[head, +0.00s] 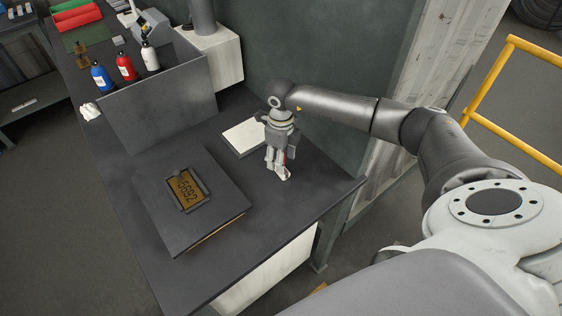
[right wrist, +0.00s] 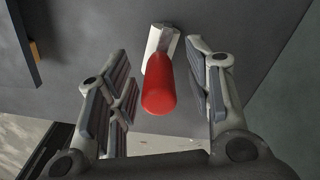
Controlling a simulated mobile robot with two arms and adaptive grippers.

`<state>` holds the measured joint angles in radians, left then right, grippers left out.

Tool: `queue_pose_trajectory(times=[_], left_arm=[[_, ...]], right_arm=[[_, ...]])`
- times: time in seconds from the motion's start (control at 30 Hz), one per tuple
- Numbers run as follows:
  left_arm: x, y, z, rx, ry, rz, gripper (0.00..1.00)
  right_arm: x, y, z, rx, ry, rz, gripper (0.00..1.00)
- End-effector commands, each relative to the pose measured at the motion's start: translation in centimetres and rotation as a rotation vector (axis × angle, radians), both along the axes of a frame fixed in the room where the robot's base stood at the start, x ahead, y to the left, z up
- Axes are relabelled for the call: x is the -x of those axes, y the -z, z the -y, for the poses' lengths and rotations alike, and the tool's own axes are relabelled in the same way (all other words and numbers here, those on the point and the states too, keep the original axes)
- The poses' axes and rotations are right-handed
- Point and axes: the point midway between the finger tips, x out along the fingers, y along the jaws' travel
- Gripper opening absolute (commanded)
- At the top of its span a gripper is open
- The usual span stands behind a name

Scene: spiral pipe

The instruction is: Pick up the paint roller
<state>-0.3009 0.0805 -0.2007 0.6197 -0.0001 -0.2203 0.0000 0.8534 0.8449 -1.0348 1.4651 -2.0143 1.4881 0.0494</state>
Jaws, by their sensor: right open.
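The paint roller has a red handle (right wrist: 158,88) that points up toward the camera in the right wrist view, with a white and grey part (right wrist: 160,42) below it at the dark tabletop. My right gripper (right wrist: 160,70) is open, with its fingers on either side of the red handle and a visible gap to each. In the head view my right gripper (head: 278,160) points down over the table and hides most of the roller. Only a little red and white shows there. My left gripper is in neither view.
Several bottles (head: 125,66) stand beyond a grey panel (head: 165,110). The table's right edge is close.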

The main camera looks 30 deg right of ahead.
Motion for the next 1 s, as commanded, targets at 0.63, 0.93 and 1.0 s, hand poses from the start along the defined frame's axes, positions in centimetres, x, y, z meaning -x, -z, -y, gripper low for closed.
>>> queue_pose_trajectory(times=[0.63,0.93,1.0], left_arm=[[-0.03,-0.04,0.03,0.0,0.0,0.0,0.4],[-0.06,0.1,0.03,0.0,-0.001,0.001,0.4],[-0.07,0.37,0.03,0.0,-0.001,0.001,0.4]], right_arm=[[-0.03,0.3,-0.04,0.0,0.0,0.001,0.0],[-0.07,0.16,-0.02,-0.001,0.0,0.002,0.0],[-0.09,-0.07,-0.01,0.0,0.0,0.003,0.0]])
